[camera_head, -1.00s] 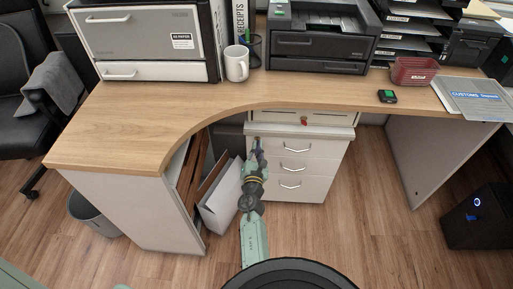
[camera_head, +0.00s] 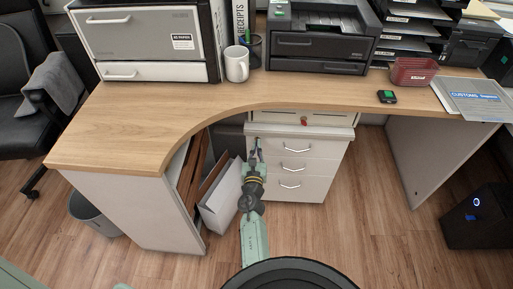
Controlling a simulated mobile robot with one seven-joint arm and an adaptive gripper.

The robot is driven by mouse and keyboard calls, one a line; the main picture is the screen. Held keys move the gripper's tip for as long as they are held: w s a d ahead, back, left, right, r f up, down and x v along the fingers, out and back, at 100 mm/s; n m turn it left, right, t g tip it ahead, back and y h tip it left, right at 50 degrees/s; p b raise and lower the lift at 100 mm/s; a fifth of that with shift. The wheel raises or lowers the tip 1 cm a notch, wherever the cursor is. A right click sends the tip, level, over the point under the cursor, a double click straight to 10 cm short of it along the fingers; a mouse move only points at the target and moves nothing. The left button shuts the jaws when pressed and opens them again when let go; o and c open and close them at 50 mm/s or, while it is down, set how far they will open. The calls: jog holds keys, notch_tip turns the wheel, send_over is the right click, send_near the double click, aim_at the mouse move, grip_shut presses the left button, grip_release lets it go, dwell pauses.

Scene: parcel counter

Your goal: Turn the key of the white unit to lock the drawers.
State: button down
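The white unit (camera_head: 318,169) is a drawer pedestal under the desk, with several drawers and curved metal handles. Its drawers look shut. My gripper (camera_head: 258,143) is at the upper left of its front, close to or touching the face beside the top drawer. The fingers are too small to tell whether they are open or shut. The unit's key cannot be made out; my gripper may cover it. A small red piece (camera_head: 304,121) shows on a pale drawer front (camera_head: 335,119) just above the unit, under the desktop.
The wooden desktop (camera_head: 155,115) overhangs the unit. Left of my arm stand white and brown boards or folders (camera_head: 220,190) by the desk's side panel (camera_head: 130,205). A black computer case (camera_head: 478,217) stands at the right. The floor right of the unit is clear.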

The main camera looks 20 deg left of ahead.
jog(key=shift+r, duration=0.1)
jog(key=c, duration=1.8)
grip_release()
jog(key=shift+c, duration=0.2)
jog(key=v, duration=0.7)
jog(key=shift+s, duration=0.25)
jog(key=shift+d, duration=0.1)
